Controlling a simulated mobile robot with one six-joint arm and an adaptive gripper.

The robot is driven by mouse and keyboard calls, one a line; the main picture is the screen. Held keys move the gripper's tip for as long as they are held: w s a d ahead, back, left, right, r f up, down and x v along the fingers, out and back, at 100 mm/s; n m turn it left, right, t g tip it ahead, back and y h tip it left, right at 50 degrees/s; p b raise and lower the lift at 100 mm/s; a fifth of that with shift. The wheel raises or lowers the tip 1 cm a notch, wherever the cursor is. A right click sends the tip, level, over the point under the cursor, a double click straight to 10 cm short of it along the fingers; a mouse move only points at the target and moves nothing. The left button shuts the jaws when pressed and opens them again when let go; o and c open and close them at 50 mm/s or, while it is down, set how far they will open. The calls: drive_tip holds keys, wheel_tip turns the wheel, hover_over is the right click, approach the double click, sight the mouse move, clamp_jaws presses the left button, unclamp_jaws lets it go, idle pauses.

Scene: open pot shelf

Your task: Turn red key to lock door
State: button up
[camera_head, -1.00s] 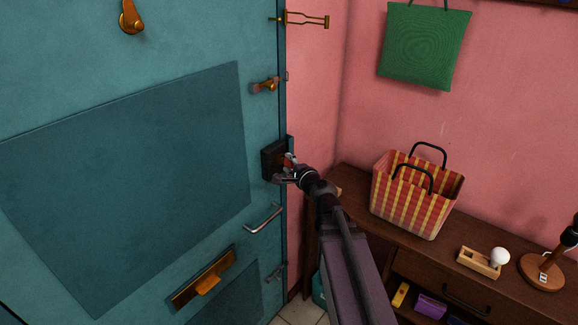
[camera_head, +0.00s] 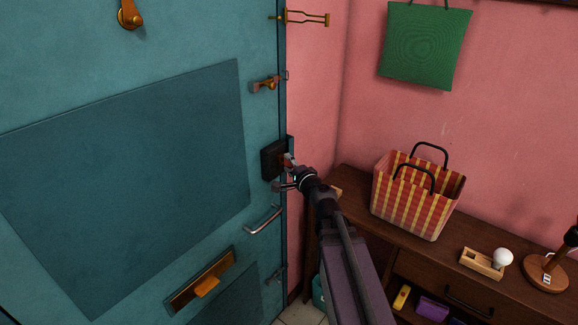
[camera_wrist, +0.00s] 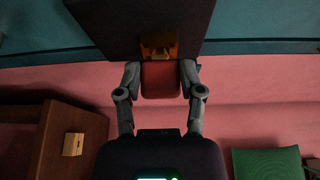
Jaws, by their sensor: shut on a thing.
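The teal door (camera_head: 130,170) fills the left of the head view. A dark lock box (camera_head: 271,160) is fixed near its right edge. The red key (camera_wrist: 160,79) shows in the wrist view, its head between my fingertips and its far end at a brass keyhole piece (camera_wrist: 158,46) on the lock box (camera_wrist: 140,22). My gripper (camera_head: 289,168) is shut on the red key, with one finger on each side in the wrist view (camera_wrist: 161,78). In the head view the key is mostly hidden by my gripper.
A bar handle (camera_head: 264,219) is below the lock, with a brass mail slot (camera_head: 202,281) lower down. A latch (camera_head: 265,85) is above. A wooden cabinet (camera_head: 352,205) with a striped bag (camera_head: 415,205) stands on the right, close to my arm. A green cushion (camera_head: 428,45) hangs on the pink wall.

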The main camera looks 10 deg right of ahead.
drive_tip(key=shift+n, duration=0.5)
drive_tip(key=o, duration=1.1)
drive_tip(key=shift+o, duration=0.8)
